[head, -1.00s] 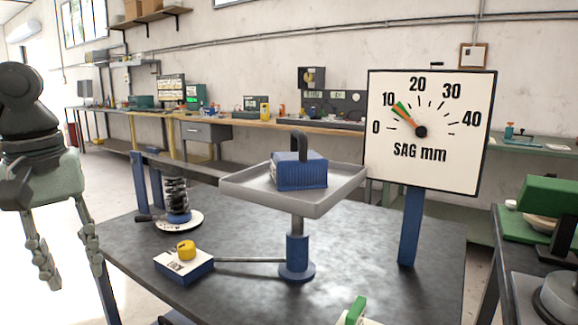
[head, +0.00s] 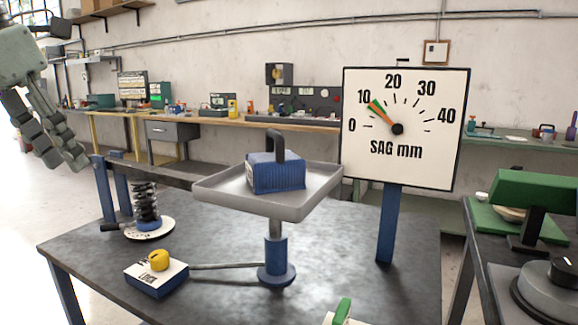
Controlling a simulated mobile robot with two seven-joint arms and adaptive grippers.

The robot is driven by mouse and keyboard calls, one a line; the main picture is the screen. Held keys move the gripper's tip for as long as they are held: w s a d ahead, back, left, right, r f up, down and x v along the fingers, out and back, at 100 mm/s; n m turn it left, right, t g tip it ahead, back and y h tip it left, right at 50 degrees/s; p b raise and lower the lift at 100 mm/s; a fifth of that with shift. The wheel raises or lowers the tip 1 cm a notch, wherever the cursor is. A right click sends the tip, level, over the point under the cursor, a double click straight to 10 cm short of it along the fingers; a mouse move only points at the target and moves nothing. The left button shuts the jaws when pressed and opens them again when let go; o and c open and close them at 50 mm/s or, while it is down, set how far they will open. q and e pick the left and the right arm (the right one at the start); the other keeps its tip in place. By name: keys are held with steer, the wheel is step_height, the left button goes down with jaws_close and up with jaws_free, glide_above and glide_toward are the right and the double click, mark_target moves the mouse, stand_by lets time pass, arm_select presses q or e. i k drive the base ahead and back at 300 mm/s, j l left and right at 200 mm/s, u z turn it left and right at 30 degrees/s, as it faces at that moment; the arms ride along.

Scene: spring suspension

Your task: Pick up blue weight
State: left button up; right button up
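The blue weight (head: 277,173) is a ribbed block with a black loop handle on top. It sits on the grey tray (head: 215,191), which stands on a post above the dark table. My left gripper (head: 65,165) is at the upper left of the head view, well to the left of the weight and touching nothing. Its two fingers point down and right; they overlap in the picture, so the gap between them is hard to judge. My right gripper is not in view.
The sag gauge board (head: 405,150) stands right of the tray. A coil spring (head: 146,205) and a box with a yellow knob (head: 157,275) are left of the post. A bench with green equipment (head: 535,190) is at the right. The front middle of the table (head: 225,305) is bare.

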mark_target(270, 171)
steer(key=i+j+z, duration=0.1)
steer(key=j+z, duration=1.1)
steer(key=z, duration=0.2)
steer(key=k+j+z, duration=0.1)
steer(key=j+z, duration=0.35)
